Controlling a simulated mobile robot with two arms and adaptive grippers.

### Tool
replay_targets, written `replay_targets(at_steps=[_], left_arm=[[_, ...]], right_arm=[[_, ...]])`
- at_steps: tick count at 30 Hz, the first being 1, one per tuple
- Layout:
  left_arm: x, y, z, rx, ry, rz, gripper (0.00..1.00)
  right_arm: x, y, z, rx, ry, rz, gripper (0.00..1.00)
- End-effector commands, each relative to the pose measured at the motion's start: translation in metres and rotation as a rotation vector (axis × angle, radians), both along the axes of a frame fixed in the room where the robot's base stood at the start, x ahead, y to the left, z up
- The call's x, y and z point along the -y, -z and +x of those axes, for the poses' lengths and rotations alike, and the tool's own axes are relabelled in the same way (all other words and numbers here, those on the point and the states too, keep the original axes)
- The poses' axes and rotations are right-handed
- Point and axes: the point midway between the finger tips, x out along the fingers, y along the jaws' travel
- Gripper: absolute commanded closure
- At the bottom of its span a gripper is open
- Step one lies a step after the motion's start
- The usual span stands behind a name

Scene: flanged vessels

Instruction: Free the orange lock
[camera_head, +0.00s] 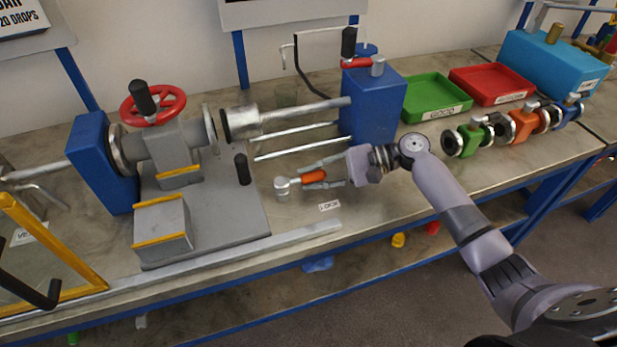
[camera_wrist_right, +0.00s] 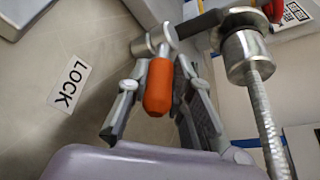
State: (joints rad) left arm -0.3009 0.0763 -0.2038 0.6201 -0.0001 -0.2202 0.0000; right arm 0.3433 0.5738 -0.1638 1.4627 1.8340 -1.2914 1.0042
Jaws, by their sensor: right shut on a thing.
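The orange lock (camera_head: 314,176) is an orange grip with a silver round head, right of the grey base plate of the clamping rig. In the right wrist view the orange lock (camera_wrist_right: 159,88) points toward my palm, with its silver head beyond the fingertips. My right gripper (camera_head: 322,173) reaches in from the right with its fingers either side of the grip. In the wrist view my right gripper (camera_wrist_right: 158,82) is shut on the orange grip. I cannot tell what the silver head is joined to. My left gripper is not in view.
A "LOCK" label (camera_wrist_right: 69,84) lies beside the lock. A silver ram (camera_head: 285,117) and rods run above it to a blue block (camera_head: 373,105).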

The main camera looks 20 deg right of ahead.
Motion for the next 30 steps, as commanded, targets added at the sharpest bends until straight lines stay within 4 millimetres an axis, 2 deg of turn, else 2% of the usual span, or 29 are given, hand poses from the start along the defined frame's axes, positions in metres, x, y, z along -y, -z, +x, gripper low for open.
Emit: replay_targets(at_steps=[7,8,12,23,26,30], left_arm=[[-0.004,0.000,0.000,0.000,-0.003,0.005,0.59],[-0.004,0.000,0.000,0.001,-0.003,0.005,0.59],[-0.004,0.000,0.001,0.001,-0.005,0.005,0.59],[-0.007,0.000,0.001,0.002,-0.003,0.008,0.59],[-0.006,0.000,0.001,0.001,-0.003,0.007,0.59],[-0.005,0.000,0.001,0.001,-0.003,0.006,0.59]], right_arm=[[0.000,0.000,0.000,0.001,0.001,0.000,1.00],[0.000,0.000,0.000,0.001,0.001,0.000,0.79],[0.000,0.000,0.000,0.000,0.001,0.000,0.71],[0.005,-0.001,-0.001,-0.001,0.002,0.000,0.71],[0.017,-0.004,-0.004,-0.001,0.003,-0.003,0.71],[0.044,-0.012,-0.011,-0.001,0.005,-0.004,0.71]])
